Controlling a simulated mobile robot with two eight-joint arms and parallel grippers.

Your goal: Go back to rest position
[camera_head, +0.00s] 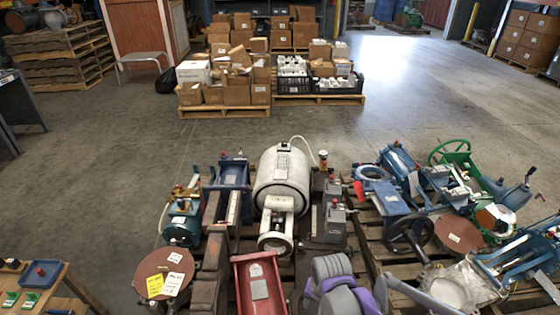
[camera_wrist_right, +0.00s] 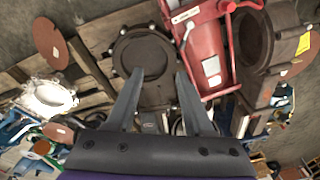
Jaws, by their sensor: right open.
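My right gripper (camera_wrist_right: 158,75) is open in the right wrist view, its two grey fingers apart with nothing held between them. Behind the fingers are a dark round valve flange (camera_wrist_right: 143,50) and a red metal part (camera_wrist_right: 200,45). In the head view my grey and purple right wrist shows at the bottom centre, over the near pallet of machine parts; its fingertips cannot be made out there. A red channel-shaped part (camera_head: 260,285) lies just left of it. My left gripper does not show in either view.
A white cylindrical tank (camera_head: 283,178), blue valves and a green handwheel (camera_head: 450,153) crowd the near pallets. A wooden bench (camera_head: 60,297) stands at lower left. Cardboard boxes (camera_head: 237,90) and black crates (camera_head: 292,82) stand on pallets farther back. The concrete floor between is clear.

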